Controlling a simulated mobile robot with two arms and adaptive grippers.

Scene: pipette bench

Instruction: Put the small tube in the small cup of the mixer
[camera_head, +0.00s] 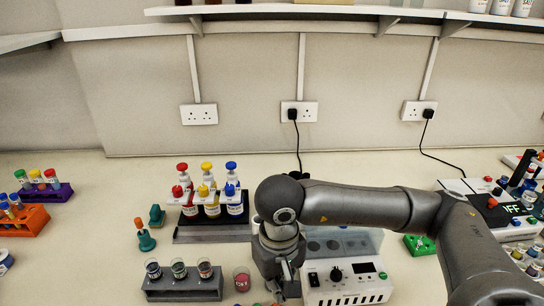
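The mixer (346,283) appears to be the white box with a dark knob and a display at the bottom centre. A grey plate with round dark openings (345,241) sits behind its front panel, partly covered by my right arm, so I cannot tell which opening is the small cup. My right gripper (286,287) points down just left of the mixer's front. Its fingers are small and partly hidden, so I cannot tell whether they hold anything. Capped tubes stand in a purple rack (62,194) and an orange rack (33,221) at the far left; I cannot tell which is the small tube. My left gripper is out of view.
A grey rack (184,291) with three small jars and a red-filled cup (241,279) stand left of my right gripper. Pump bottles (210,205) stand behind them. A green block (420,245) and a crowded device (515,207) are at the right.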

